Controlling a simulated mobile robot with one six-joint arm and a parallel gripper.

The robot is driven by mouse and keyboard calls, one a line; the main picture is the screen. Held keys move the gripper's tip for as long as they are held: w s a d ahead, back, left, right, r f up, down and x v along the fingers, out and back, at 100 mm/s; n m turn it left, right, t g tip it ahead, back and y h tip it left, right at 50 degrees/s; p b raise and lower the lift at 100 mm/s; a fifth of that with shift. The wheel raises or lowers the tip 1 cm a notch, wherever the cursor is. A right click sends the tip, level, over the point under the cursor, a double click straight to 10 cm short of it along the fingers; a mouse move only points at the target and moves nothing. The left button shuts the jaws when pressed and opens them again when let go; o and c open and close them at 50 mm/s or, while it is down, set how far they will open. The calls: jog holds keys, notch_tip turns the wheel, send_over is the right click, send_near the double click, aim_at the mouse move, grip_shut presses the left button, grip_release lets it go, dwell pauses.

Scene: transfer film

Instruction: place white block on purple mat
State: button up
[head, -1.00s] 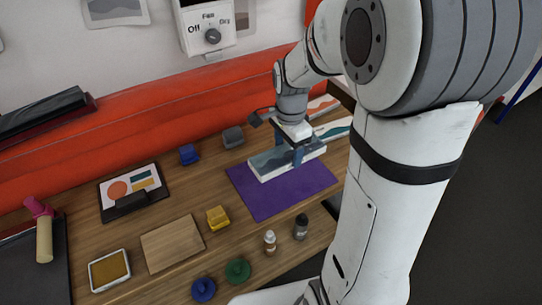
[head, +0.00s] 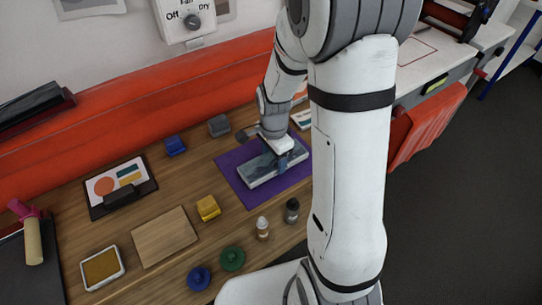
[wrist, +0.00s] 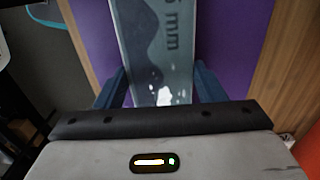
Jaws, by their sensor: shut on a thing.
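The white block (head: 262,172) is a long flat slab with white sides and a grey-blue printed top. It lies over the middle of the purple mat (head: 238,191), low against it; I cannot tell for certain whether it touches. My gripper (head: 284,161) points down from above, its blue fingers shut on the block near its right end. In the wrist view, the block's top (wrist: 155,45) with "mm" lettering runs between the two fingers (wrist: 160,88). Purple mat (wrist: 225,40) shows on both sides of it. My arm hides the mat's right part in the head view.
A yellow block (head: 207,207), a wooden board (head: 164,236) and two small bottles, one white (head: 262,228) and one dark (head: 292,210), stand in front of the mat. Blue (head: 175,146) and grey (head: 218,126) pieces sit behind-left. Bare wood surrounds them.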

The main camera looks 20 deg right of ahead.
aim_at(274, 160)
jog(key=shift+f, duration=0.2)
jog(key=o, duration=1.1)
jog(key=shift+c, duration=0.2)
notch_tip(274, 160, up, 12)
jog(key=s+r+n+t, duration=0.1)
jog(key=s+r+n, duration=0.2)
jog(key=s+n, duration=0.4)
jog(key=s+r+n+t, duration=0.2)
jog(key=s+r+n, duration=0.1)
jog(key=s+n, duration=0.4)
jog(key=shift+a, duration=0.25)
